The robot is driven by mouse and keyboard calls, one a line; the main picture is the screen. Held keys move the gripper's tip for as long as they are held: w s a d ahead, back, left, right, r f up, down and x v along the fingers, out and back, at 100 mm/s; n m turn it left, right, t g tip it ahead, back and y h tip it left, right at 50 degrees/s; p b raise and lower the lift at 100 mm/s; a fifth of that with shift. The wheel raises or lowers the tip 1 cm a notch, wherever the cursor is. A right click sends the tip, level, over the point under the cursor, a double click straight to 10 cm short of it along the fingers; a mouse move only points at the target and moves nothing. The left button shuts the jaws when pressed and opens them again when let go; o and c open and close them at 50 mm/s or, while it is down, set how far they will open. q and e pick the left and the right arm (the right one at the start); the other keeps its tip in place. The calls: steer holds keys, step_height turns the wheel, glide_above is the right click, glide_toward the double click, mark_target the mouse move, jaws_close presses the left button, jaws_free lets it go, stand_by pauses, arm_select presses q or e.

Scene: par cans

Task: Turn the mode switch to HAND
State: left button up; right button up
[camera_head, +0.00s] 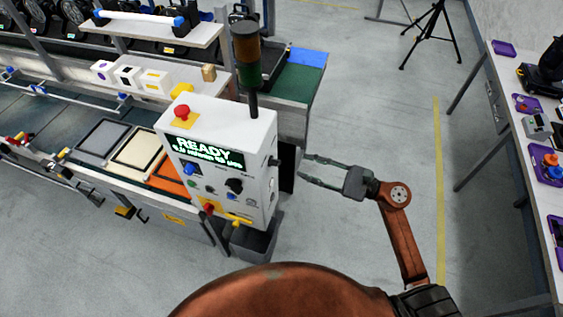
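A white control box (240,134) stands at the end of the conveyor bench. Its green-lit display (206,152) reads "READY" above a smaller line I cannot make out. Below the display are a blue knob (190,168) and a larger black knob (234,186). A dark knob (274,161) sticks out of the box's right side. The labels are too small to read, so I cannot tell which is the mode switch or its setting. My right gripper (303,169) is right of the box, fingers spread and pointing left at it, empty and apart from it. My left gripper is out of view.
A red emergency button (182,112) and a stack light (247,60) top the box. A red knob (208,208) and yellow part (239,220) jut from its lower front. A grey bin (257,243) stands below. Open floor lies between the box and the right-hand table (519,135).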

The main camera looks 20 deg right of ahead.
mark_target(279, 163)
steer(key=a+n, duration=0.1)
steer(key=a, duration=0.1)
steer(key=w+a+r+n+p, duration=0.1)
steer(key=a, duration=0.1)
steer(key=w+a+g+p, duration=0.1)
steer(key=a, duration=0.2)
steer(key=shift+r+n, duration=0.25)
steer(key=shift+n, duration=0.15)
steer(key=shift+w+a+f+p, duration=0.15)
steer(key=shift+w+a+p, duration=0.2)
steer(key=shift+a, duration=0.2)
steer(key=shift+c, duration=0.2)
jaws_close()
